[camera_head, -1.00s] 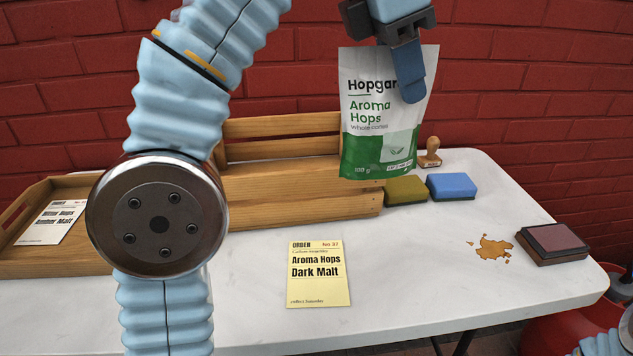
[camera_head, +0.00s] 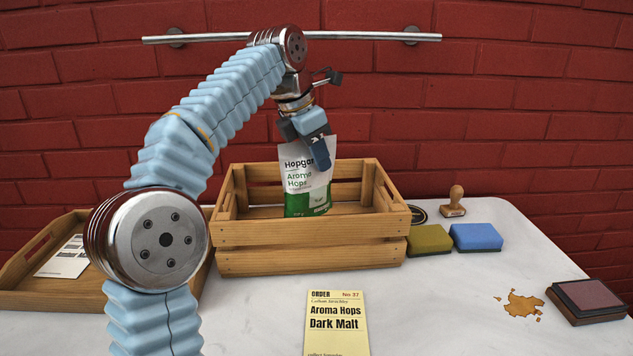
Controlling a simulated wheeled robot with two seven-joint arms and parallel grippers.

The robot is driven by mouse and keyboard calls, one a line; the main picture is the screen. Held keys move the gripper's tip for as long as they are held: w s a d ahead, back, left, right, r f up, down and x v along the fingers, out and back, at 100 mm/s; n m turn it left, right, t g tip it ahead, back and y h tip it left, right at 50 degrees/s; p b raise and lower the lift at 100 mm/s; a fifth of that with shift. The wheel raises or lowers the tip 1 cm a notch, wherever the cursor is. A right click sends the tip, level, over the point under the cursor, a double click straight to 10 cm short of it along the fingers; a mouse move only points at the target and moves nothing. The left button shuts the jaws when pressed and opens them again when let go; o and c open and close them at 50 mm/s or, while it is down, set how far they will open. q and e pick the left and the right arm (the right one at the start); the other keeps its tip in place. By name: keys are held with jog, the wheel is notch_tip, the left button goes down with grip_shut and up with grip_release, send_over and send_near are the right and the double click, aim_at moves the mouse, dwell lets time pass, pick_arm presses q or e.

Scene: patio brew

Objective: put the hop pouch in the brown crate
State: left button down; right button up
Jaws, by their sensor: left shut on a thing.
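My left gripper (camera_head: 317,150) is shut on the top of the pouch, above the crate. My right gripper does not show.
A wooden tray (camera_head: 40,300) with a white card stands left of the crate. A yellow order card (camera_head: 336,322) lies in front. Green (camera_head: 429,240) and blue sponges (camera_head: 476,237), a stamp (camera_head: 454,202), a brown spill (camera_head: 519,304) and an ink pad (camera_head: 588,300) are at the right.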

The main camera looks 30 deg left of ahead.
aim_at(317, 176)
pick_arm(q)
jog(key=shift+f+b, duration=0.8)
jog(key=shift+f, duration=1.55)
jog(key=c, duration=0.9)
grip_release()
jog(key=shift+c, duration=0.2)
jog(key=p+v, duration=0.3)
jog(key=v, duration=0.7)
jog(key=shift+r, duration=0.25)
jog(key=shift+s+r, duration=0.2)
jog(key=shift+r, duration=0.1)
jog(key=shift+s+a+r, duration=0.15)
jog(key=shift+s+r, duration=0.1)
jog(key=shift+r, duration=0.25)
